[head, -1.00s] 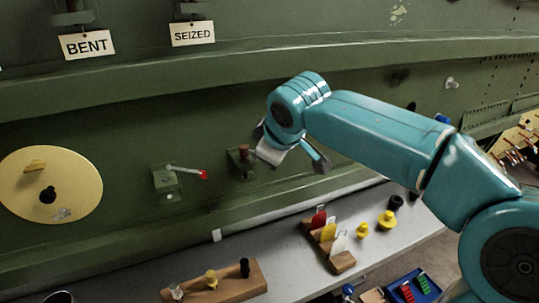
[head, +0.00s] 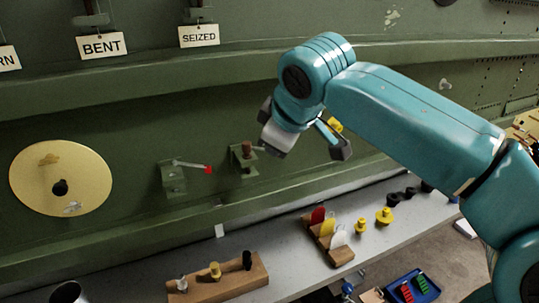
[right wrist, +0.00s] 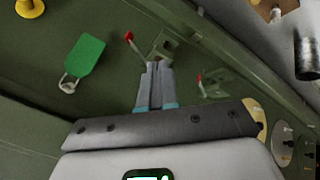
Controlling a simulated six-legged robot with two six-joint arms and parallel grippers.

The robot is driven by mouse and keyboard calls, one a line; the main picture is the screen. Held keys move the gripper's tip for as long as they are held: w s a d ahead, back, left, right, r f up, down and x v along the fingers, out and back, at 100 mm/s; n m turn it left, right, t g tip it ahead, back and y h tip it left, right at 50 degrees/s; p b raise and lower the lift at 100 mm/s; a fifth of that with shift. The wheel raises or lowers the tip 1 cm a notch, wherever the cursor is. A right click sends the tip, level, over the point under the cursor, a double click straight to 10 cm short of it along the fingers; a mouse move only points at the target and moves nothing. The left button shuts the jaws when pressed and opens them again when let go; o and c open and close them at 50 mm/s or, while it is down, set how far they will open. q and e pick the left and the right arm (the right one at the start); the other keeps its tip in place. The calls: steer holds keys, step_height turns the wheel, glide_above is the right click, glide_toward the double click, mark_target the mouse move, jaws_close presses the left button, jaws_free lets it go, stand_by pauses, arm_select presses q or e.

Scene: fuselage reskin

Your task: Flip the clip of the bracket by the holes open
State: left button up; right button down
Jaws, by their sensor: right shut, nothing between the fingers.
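A green bracket (head: 243,160) with a brownish post is on the green wall, left of my right gripper (head: 300,140). A second green bracket (head: 173,178) with a red-tipped lever is further left. In the right wrist view, my right gripper's fingers (right wrist: 156,68) are together and empty, in front of a bracket (right wrist: 165,45) with a red-tipped lever (right wrist: 137,46). I cannot tell whether the fingers touch it. Another red-tipped bracket (right wrist: 214,86) is to their right. Small holes (head: 510,75) run along the wall at the far right; a bracket by them is not clearly visible. My left gripper is not in view.
A grey shelf (head: 290,245) below the wall holds a wooden block (head: 225,282) with pegs and a holder with coloured cards (head: 328,235). A gold disc (head: 60,178) is at the left. A green tag (right wrist: 85,55) hangs left of the fingers in the right wrist view.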

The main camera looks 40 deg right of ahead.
steer(key=shift+v, duration=1.15)
steer(key=shift+f, duration=0.15)
